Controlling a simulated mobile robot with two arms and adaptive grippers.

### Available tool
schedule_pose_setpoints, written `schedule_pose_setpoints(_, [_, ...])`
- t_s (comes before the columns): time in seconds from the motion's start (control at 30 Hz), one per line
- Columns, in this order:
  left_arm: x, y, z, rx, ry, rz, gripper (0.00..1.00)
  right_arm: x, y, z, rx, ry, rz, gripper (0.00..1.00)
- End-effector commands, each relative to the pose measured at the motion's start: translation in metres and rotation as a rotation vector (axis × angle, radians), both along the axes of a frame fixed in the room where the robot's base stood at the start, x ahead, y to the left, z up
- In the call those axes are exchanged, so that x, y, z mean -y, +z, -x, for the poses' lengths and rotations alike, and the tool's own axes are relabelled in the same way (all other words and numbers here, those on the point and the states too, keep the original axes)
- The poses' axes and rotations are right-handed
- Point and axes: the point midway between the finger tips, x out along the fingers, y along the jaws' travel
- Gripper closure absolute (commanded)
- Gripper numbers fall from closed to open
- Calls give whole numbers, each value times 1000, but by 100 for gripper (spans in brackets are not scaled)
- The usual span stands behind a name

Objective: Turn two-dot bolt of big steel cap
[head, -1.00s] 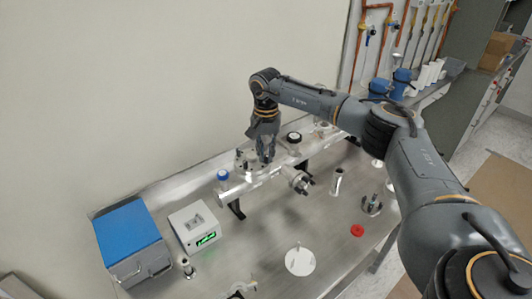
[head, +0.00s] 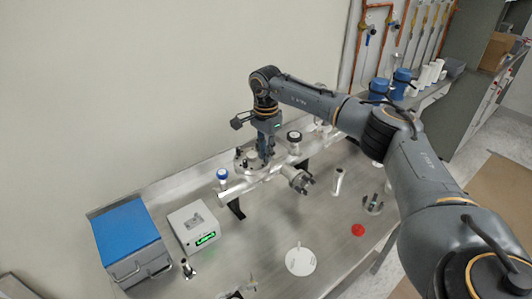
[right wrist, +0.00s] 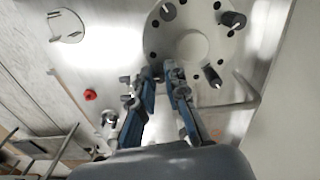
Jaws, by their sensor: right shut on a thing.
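The big steel cap (head: 246,165) is a round metal flange on top of the horizontal steel tube. In the right wrist view, the cap (right wrist: 193,47) shows a pale disc with holes and several dark upright bolts, one of them at its right edge (right wrist: 233,20). My right gripper (head: 266,155) points down at the cap's right side. In the right wrist view, its fingertips (right wrist: 165,73) are close together at the cap's rim, shut on a bolt that the fingers mostly hide. I cannot read dots on any bolt. My left gripper is not in view.
A blue box (head: 128,243) and a white device with a green display (head: 196,228) stand at the left. A blue-topped bottle (head: 222,178), a flanged side port (head: 297,178), a white disc (head: 300,261) and a red ring (head: 358,230) are nearby. The wall is behind.

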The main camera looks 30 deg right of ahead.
Motion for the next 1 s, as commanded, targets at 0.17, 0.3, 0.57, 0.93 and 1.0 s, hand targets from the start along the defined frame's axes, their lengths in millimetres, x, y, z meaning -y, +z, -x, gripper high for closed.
schedule_pose_setpoints(0.17, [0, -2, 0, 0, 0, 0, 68, 0, 0, 0, 1, -167, 1, 100])
schedule_pose_setpoints(0.3, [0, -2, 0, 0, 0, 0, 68, 0, 0, 0, 2, -300, 1, 100])
schedule_pose_setpoints(0.57, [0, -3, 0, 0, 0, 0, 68, 0, 1, -1, 3, -547, 0, 100])
schedule_pose_setpoints(0.93, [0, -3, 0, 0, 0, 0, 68, 0, 1, -1, 2, -899, -1, 100])
schedule_pose_setpoints(1.0, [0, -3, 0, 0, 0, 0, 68, 0, 1, -1, 2, -965, 0, 100])
